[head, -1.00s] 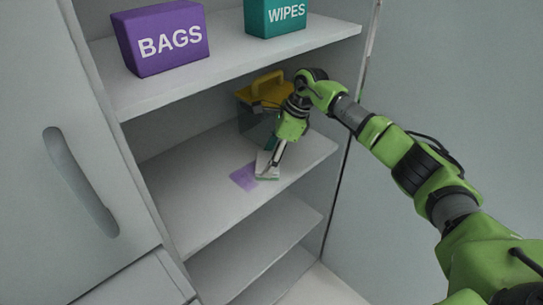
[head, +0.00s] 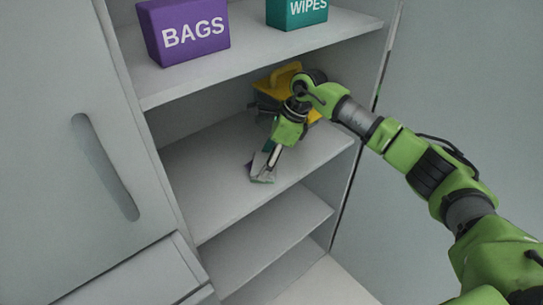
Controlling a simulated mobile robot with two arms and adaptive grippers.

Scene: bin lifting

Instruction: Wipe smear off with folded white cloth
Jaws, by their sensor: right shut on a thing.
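My right gripper (head: 270,162) reaches down to the middle cabinet shelf (head: 215,195) and is shut on the folded white cloth (head: 263,177). The cloth looks pressed against the shelf near its front edge. A thin purple sliver of the smear (head: 249,168) shows at the cloth's left side; the cloth and gripper cover the place where the rest lay, so I cannot tell how much is under them. My left gripper is not in view.
A yellow-topped box with a handle (head: 284,74) stands at the back of the same shelf, behind my right wrist. A purple BAGS box (head: 183,32) and a teal WIPES box (head: 297,10) stand on the shelf above. The shelf's left part is clear.

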